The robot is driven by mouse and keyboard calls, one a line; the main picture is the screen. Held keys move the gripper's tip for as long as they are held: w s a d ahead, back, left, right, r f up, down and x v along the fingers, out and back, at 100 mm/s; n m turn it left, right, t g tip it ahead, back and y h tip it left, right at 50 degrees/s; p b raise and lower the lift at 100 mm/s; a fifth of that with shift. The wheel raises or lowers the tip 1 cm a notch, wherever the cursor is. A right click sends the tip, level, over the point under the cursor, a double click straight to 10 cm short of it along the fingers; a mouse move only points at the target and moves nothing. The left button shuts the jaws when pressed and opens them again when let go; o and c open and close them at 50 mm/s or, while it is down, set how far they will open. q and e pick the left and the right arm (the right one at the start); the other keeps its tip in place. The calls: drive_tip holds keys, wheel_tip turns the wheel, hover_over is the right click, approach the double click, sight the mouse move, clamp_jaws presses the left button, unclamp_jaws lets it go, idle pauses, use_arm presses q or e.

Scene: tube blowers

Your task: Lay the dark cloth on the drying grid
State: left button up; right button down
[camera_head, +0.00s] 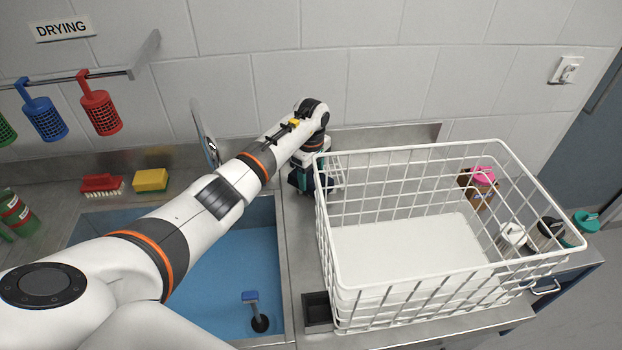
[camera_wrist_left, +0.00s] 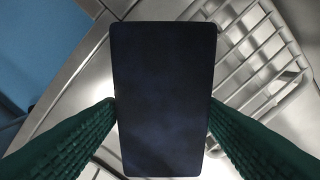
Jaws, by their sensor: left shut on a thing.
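The dark cloth (camera_wrist_left: 163,100) shows in the left wrist view as a flat, navy-black rectangle between the two green ribbed fingers of my left gripper (camera_wrist_left: 162,112). The gripper is shut on it. The drying grid (camera_wrist_left: 262,62), a metal wire rack, lies below and to the right of the cloth in the wrist view. Part of the grid is hidden behind the cloth. My right gripper is not in view.
A large white wire basket (camera_head: 418,278) stands close to the right of my left gripper. A blue-bottomed sink (camera_head: 225,285) lies to the left. A red brush (camera_head: 101,184) and yellow sponge (camera_head: 150,180) sit behind it. Bottles stand behind the basket's right side.

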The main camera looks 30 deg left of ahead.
sight(311, 176)
use_arm(q)
drive_tip(key=shift+w, duration=0.1)
drive_tip(key=shift+f, duration=0.2)
drive_tip(key=o, duration=1)
drive_tip(key=shift+c, duration=0.2)
drive_tip(key=shift+r, duration=0.4)
wheel_tip(311, 176, up, 12)
drive_tip(key=b, duration=0.2)
drive_tip(key=shift+f, duration=0.2)
